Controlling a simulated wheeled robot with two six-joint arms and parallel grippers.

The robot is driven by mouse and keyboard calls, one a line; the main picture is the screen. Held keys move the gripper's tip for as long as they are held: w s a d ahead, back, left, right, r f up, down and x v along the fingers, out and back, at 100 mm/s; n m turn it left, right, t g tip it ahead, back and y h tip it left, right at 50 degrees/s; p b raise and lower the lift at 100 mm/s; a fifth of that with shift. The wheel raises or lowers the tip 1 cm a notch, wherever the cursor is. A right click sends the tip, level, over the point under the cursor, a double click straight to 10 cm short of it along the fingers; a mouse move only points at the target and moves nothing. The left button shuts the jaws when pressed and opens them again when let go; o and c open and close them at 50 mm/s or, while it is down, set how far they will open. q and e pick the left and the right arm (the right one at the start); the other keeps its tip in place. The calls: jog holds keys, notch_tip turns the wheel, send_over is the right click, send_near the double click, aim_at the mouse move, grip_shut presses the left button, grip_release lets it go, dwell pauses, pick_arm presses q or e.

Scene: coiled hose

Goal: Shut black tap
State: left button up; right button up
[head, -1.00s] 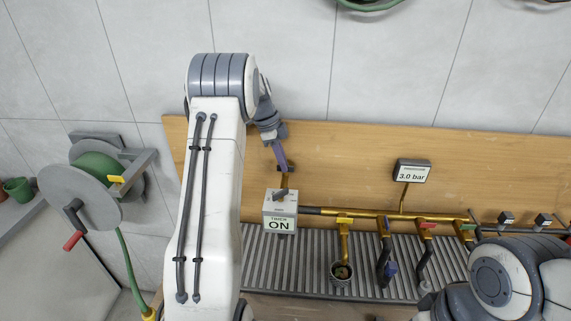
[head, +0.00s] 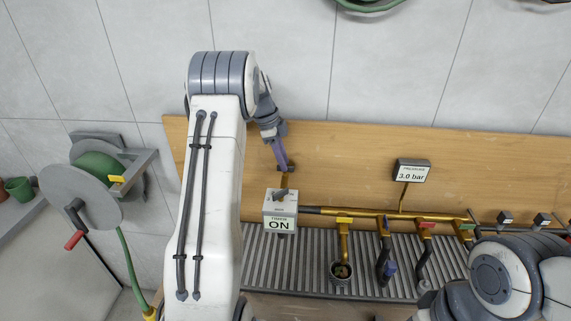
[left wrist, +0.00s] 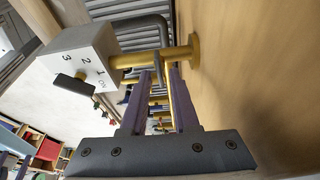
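My left gripper (head: 283,158) reaches down to the short brass pipe on the wooden board, just above the timer box (head: 281,212). In the left wrist view its two purple fingers (left wrist: 163,76) stand apart, with a gap between them. A small dark piece on that pipe (head: 286,172), possibly the black tap, is at the fingertips and mostly hidden. I cannot tell whether the fingers touch it. In the left wrist view the brass pipe (left wrist: 132,60) runs from the timer box (left wrist: 80,62) to a wall flange. My right gripper is out of view.
The timer's front reads ON and it has a dark knob (left wrist: 72,83). A brass manifold (head: 365,213) with yellow, blue, red and green tagged taps runs right above a ribbed grate (head: 315,260). A pressure display (head: 411,171) reads 3.0 bar. A hose reel (head: 85,195) is at the left.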

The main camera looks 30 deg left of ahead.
pick_arm(q)
jog(key=shift+r+p, duration=2.05)
jog(key=shift+r, duration=1.15)
